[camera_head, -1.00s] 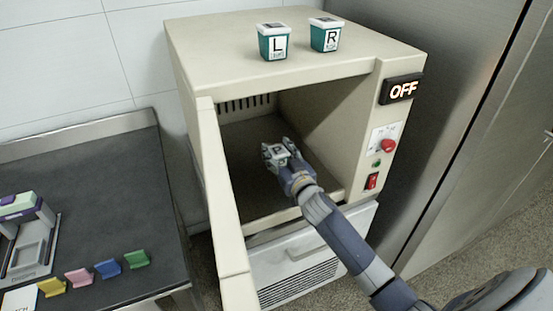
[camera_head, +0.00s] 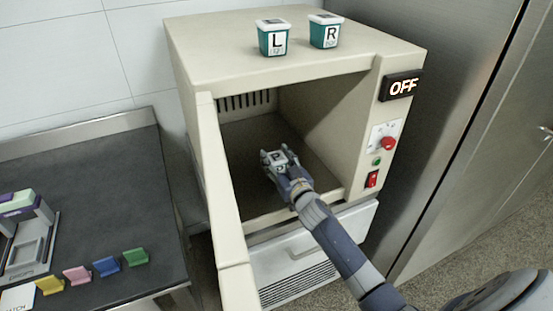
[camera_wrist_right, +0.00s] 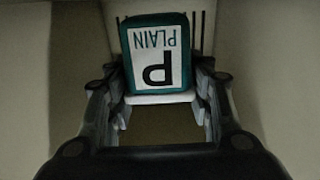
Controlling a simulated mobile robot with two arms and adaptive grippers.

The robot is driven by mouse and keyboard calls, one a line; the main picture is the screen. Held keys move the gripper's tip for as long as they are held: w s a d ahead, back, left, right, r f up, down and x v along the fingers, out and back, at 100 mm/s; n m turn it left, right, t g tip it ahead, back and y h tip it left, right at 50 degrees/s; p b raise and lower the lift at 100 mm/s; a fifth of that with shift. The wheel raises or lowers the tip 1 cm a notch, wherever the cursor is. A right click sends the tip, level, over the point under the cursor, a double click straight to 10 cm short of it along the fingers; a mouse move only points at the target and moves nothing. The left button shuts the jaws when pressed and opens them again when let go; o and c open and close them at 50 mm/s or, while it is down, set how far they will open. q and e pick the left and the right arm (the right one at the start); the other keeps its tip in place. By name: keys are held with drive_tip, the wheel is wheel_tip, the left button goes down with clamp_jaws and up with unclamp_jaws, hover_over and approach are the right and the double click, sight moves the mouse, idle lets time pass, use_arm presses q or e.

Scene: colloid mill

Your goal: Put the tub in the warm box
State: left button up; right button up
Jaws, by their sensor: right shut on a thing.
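The warm box (camera_head: 300,75) is a beige cabinet with its door (camera_head: 228,220) swung open at the left and a display reading OFF. My right gripper (camera_head: 279,162) is inside the open chamber, shut on a small teal and white tub (camera_head: 277,158) marked P. In the right wrist view the tub (camera_wrist_right: 158,55) sits between the fingers (camera_wrist_right: 162,95), its label reading "P PLAIN" upside down, with the slotted back wall behind it. I cannot tell whether the tub touches the chamber floor (camera_head: 250,190). My left gripper is out of view.
Two similar tubs marked L (camera_head: 273,38) and R (camera_head: 325,31) stand on top of the box. A red knob (camera_head: 388,143) and a red switch (camera_head: 372,179) are on its right panel. A dark bench (camera_head: 90,200) with several coloured clips stands at the left.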

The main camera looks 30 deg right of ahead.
drive_tip(key=shift+s+a+f, duration=0.1)
drive_tip(key=shift+s+f, duration=0.05)
drive_tip(key=shift+f, duration=0.4)
drive_tip(key=o, duration=1.3)
drive_tip(key=shift+f, duration=0.25)
drive_tip(key=shift+r, duration=0.35)
drive_tip(key=s, duration=0.7)
drive_tip(key=s+r, duration=0.1)
drive_tip(key=s, duration=0.3)
drive_tip(key=shift+s+a, duration=0.25)
drive_tip(key=shift+s, duration=0.05)
